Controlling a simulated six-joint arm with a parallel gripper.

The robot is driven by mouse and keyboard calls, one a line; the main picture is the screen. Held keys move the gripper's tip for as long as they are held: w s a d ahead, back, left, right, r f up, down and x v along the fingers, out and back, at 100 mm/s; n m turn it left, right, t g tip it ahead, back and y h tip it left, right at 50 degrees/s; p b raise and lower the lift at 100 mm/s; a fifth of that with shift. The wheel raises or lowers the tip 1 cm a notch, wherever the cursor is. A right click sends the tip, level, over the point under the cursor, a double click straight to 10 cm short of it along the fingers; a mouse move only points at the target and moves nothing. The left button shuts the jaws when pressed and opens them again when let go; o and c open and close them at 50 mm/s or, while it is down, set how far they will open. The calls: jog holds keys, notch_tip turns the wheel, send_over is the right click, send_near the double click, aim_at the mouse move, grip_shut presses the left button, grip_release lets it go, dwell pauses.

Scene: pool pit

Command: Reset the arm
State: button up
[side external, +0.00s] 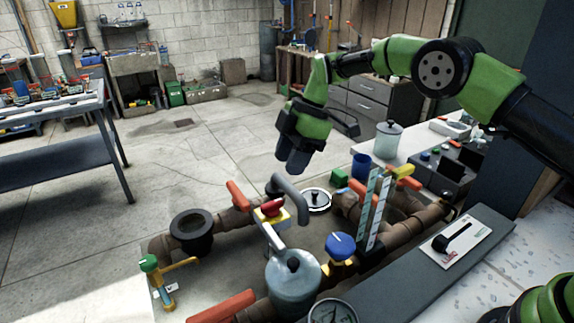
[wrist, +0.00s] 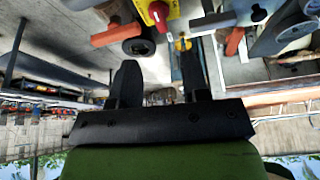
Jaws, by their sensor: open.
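My green arm reaches in from the right in the side view. My gripper (side external: 292,160) is dark, points downward and hangs above the pipework, apart from it. In the wrist view my gripper (wrist: 160,72) shows two black fingers spread apart with nothing between them. A red knob on a yellow box (side external: 271,212) sits below the gripper in the side view. The same knob shows past the fingers in the wrist view (wrist: 157,13).
Brown pipes with orange handles (side external: 237,195), a grey curved pipe (side external: 290,192), a blue knob (side external: 340,246) and a grey tank (side external: 293,280) crowd the space below. A lidded jar (side external: 388,137) and a blue cup (side external: 361,166) stand behind.

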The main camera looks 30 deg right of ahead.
jog(key=s+d+r+m+t+h, duration=0.1)
jog(key=s+d+r+m+t, duration=0.1)
jog(key=s+r+m, duration=0.5)
jog(key=s+d+r+m+t, duration=0.15)
jog(key=s+r, duration=0.25)
jog(key=r, duration=0.7)
jog(key=s+d+m+t+h, duration=0.1)
jog(key=s+d+m+t, duration=0.2)
jog(key=s+m, duration=0.9)
jog(key=s+d, duration=0.1)
jog(key=s, duration=0.6)
jog(key=shift+s+d, duration=0.2)
jog(key=shift+s, duration=0.05)
